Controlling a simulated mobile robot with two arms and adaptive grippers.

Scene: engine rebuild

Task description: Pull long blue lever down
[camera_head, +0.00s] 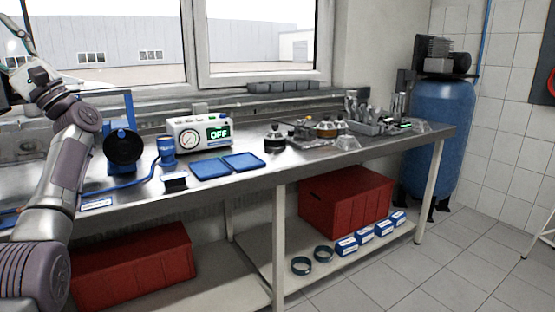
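My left arm rises from the bottom left and bends back toward the left edge of the head view. A dark part at its end, apparently my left gripper (5,92), is cut off by the edge; its fingers cannot be made out. Right of my arm, a blue upright frame (128,106) stands on the bench with a round black part (123,147) in front. I cannot tell whether this frame belongs to the long blue lever; no lever is clearly recognisable. My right gripper is not in view.
The metal bench (240,188) runs along the window. It carries a gauge box (186,134) reading OFF, a blue cup (166,149), two blue trays (243,161) and metal parts. Red crates (345,203) sit below. A blue tank (436,135) stands at the right.

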